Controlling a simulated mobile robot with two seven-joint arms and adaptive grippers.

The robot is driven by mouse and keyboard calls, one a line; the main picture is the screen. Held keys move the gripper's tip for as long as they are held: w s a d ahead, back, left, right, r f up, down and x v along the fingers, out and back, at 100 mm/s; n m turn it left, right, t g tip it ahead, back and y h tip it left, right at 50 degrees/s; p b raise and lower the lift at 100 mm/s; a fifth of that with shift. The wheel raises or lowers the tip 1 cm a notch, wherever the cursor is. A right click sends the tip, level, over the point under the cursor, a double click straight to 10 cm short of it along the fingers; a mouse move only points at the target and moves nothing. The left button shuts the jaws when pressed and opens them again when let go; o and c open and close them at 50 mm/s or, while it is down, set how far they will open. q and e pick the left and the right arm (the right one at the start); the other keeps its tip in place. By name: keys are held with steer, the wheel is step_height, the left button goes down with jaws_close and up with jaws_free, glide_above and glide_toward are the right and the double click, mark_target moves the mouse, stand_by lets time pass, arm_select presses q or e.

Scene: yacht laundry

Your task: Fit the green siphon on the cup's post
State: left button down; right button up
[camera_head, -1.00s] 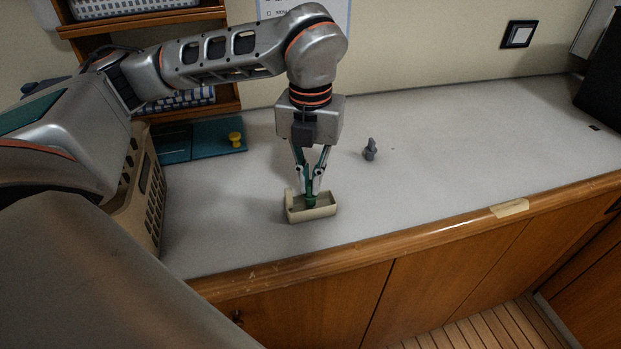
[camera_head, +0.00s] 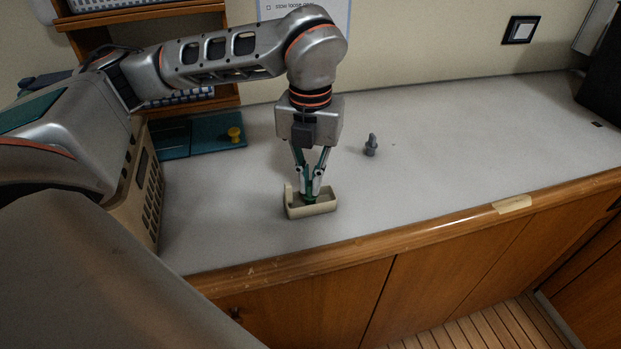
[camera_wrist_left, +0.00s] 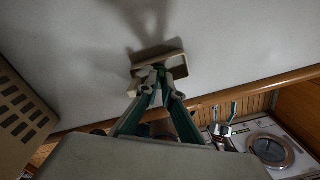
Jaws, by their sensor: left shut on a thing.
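The cup is a small cream open box (camera_head: 297,212) on the grey counter, near its front edge. My left gripper (camera_head: 309,190) points down over the cup, shut on the green siphon (camera_head: 307,198). The siphon's lower part is inside the cup, and the gripper's fingertips and the cup wall hide most of it. In the left wrist view, the cup (camera_wrist_left: 179,62) lies just beyond the fingertips (camera_wrist_left: 158,88). The post is hidden, so I cannot tell whether the siphon is around it or beside it.
A grey fitting (camera_head: 371,146) stands on the counter right of the cup. The counter's right side is mostly clear.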

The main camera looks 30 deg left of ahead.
arm_select(q)
steer(key=shift+f, duration=0.25)
stand_by(0.6)
stand_by(0.5)
stand_by(0.3)
steer(key=c, duration=2.4)
jaws_free()
steer(key=shift+r, duration=0.15)
steer(key=shift+r+p, duration=0.65)
steer(key=shift+r, duration=0.3)
